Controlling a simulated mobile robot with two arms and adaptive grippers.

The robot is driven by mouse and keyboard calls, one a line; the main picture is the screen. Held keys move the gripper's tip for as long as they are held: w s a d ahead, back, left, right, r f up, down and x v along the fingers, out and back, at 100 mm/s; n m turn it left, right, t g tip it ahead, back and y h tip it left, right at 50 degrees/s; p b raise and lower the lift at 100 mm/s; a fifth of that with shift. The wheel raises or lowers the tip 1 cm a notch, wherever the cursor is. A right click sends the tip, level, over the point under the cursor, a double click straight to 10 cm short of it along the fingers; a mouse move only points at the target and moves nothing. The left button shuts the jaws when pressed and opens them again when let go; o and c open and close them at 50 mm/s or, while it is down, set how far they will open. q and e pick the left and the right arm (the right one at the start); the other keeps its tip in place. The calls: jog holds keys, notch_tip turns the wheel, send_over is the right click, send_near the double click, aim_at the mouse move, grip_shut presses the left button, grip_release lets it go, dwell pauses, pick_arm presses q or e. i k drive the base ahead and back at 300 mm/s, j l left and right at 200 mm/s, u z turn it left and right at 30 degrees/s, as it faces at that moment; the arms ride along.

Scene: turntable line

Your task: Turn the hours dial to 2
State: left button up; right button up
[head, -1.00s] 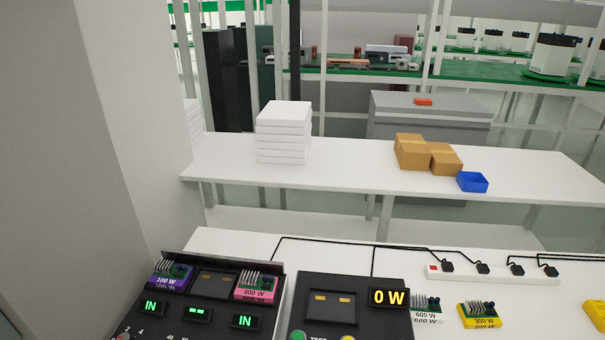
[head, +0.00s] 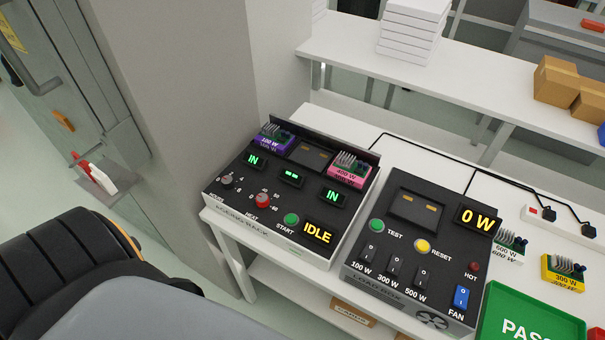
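The hours dial (head: 227,182) is a small dark knob at the left end of the sloped black rack panel (head: 283,219) in the head view. Small numerals stand around it, a 4 among them; its pointer is too small to read surely. A red heat dial (head: 262,201) sits to its right. A green start button (head: 291,219) and a display (head: 319,233) reading IDLE are further right. Neither of my grippers is in view. A large dark and grey part of my own body fills the lower left.
A purple 100 W module (head: 272,140) and a pink 400 W module (head: 346,174) sit in the rack. A load box (head: 414,251) with switches and buttons stands right of it. A grey pillar (head: 185,110) rises behind left. A green PASS tray (head: 535,318) is at lower right.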

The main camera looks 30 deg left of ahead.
aim_at(228, 183)
jog(key=u, duration=1.6)
